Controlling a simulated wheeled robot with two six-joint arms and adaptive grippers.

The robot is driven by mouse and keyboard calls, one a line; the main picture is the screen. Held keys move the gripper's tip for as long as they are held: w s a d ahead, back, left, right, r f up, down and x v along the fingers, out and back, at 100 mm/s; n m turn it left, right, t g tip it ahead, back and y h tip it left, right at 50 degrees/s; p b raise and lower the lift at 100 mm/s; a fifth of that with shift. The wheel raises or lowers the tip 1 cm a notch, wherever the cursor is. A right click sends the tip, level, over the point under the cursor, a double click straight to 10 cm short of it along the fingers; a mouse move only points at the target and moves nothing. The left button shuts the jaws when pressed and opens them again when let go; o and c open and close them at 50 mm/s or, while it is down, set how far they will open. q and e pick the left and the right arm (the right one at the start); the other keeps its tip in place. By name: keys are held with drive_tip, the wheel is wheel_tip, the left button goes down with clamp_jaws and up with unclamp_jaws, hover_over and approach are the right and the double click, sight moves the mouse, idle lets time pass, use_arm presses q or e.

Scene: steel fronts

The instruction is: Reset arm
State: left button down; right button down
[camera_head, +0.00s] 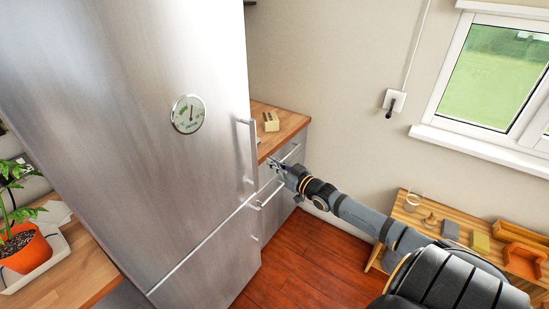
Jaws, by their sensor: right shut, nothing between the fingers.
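My right arm (360,215) reaches in from the lower right towards the steel fronts. My right gripper (276,164) is shut with nothing in it. It is close to the steel drawer front under the wooden counter, beside the bar handle (291,153). I cannot tell whether it touches the front. My left gripper is out of view.
A tall steel fridge (150,110) with a long handle (247,150) and a round dial fills the left. The wooden counter (285,122) carries a small block (271,122). A low wooden bench (405,210) stands right. A potted plant (25,245) is left. Red floor (310,255) is clear.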

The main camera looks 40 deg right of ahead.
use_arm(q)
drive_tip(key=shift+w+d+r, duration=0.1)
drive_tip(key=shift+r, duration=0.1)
use_arm(e)
drive_tip(key=shift+s, duration=0.15)
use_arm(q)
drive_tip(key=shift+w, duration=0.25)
